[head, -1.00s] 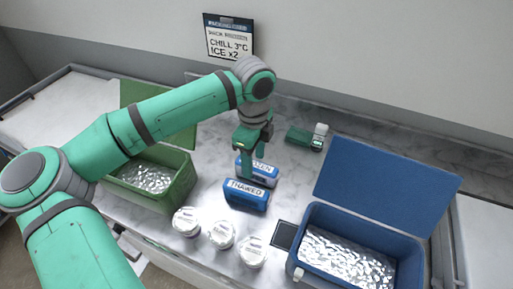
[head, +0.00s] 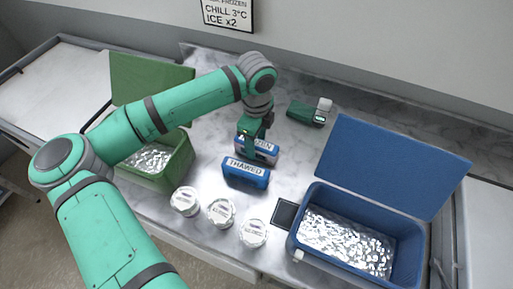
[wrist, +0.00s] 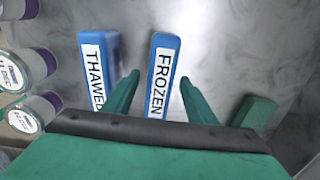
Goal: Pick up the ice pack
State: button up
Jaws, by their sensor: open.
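Two blue ice packs with white labels stand side by side on the marble counter. The one labelled FROZEN (head: 270,153) is behind the one labelled THAWED (head: 246,174). In the wrist view, the FROZEN pack (wrist: 163,72) lies between the two fingers of my gripper (wrist: 160,82), and the THAWED pack (wrist: 97,65) is outside the left finger. My gripper (head: 252,135) is open, low at the FROZEN pack. Its fingertips are partly hidden in the head view, and I cannot tell whether they touch the pack.
Several white-lidded tubs (head: 221,213) stand in front of the packs. A green foil-lined box (head: 170,180) is at left, a blue foil-lined box (head: 310,262) at right. A dark square plate (head: 285,213) lies beside the blue box. A green device (head: 304,114) sits behind.

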jog(key=shift+f, duration=1.45)
jog(key=shift+c, duration=0.4)
grip_shut()
